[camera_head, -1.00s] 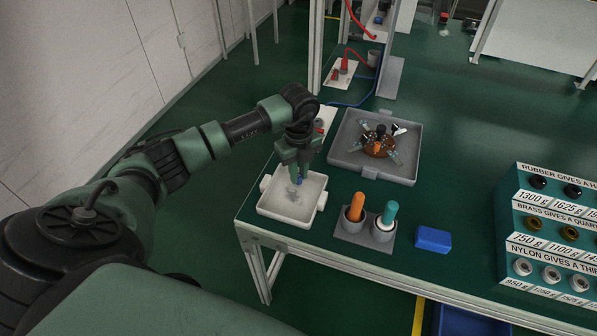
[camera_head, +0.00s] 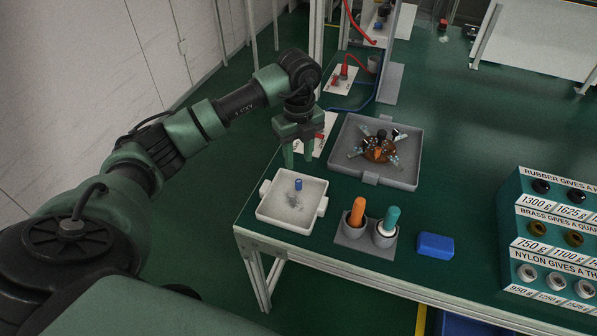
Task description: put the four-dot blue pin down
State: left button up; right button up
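The blue pin (camera_head: 298,184) stands upright in the white tray (camera_head: 273,214) at the left end of the green table. Its dots are too small to make out. My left gripper (camera_head: 298,163) is above and just behind the pin, pointing down. Its two fingers are spread apart with nothing between them, clear of the pin. My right gripper does not show.
A grey tray (camera_head: 345,154) with an orange-brown round part is behind and to the right. A grey holder (camera_head: 351,236) with orange and teal handles and a blue block (camera_head: 435,245) stand along the front. A labelled rack (camera_head: 510,225) is at right.

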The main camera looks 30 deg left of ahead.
pick_arm(q)
notch_tip(320, 180, up, 4)
jog(key=shift+f, duration=0.15)
jog(key=shift+f, duration=0.1)
dwell(0.5)
